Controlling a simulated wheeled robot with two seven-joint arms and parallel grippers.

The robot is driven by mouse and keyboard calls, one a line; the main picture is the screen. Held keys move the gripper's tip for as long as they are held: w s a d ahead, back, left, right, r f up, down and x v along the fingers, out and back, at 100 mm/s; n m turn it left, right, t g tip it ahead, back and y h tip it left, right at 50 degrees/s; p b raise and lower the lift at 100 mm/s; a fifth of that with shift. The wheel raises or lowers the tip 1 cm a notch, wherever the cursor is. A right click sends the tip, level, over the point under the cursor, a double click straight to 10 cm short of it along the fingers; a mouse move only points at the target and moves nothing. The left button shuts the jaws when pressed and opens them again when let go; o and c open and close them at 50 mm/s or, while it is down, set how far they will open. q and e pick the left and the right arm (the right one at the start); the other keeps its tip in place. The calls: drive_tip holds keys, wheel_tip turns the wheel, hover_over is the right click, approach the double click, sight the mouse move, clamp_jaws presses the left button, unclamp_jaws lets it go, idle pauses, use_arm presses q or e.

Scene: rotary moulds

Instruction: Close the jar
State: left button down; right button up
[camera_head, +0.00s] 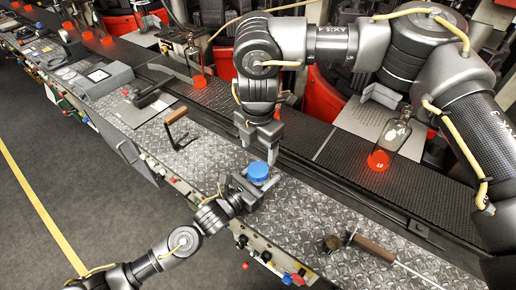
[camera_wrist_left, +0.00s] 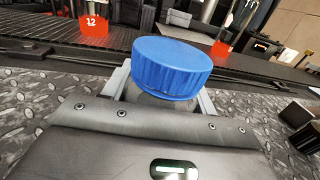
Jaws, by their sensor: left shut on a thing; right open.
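A ridged blue lid (camera_head: 258,171) sits on top of a jar, and in the left wrist view the lid (camera_wrist_left: 171,68) looks a little tilted. The jar's greyish body (camera_wrist_left: 160,100) shows only as a strip below the lid; the rest is hidden by my gripper. My left gripper (camera_head: 255,184) is shut on the jar under the lid, near the plate's front edge. My right gripper (camera_head: 262,143) points down just behind the lid, open and empty, apart from it. Whether the lid is fully seated, I cannot tell.
A patterned metal ledge (camera_head: 205,150) runs beneath my grippers. Behind it, a dark conveyor (camera_head: 310,162) carries clear bottles with glowing red bases (camera_head: 378,160). A wooden-handled tool (camera_head: 374,247) lies at right; a brown-handled lever (camera_head: 176,116) stands at left.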

sight(258, 169)
drive_tip(key=shift+r+n, duration=0.3)
drive_tip(key=shift+n, duration=0.8)
drive_tip(key=n, duration=0.4)
drive_tip(key=shift+s+r+n, duration=0.1)
drive_tip(key=shift+r+n, duration=0.2)
drive_tip(key=n, duration=0.3)
drive_tip(key=shift+s+n, duration=0.15)
drive_tip(key=shift+n, duration=0.25)
drive_tip(key=n, duration=0.4)
drive_tip(key=shift+s, duration=0.15)
drive_tip(key=shift+f, duration=0.1)
drive_tip(key=shift+f, duration=3.9)
drive_tip(key=c, duration=1)
drive_tip(key=o, duration=1.2)
drive_tip(key=shift+c, duration=0.2)
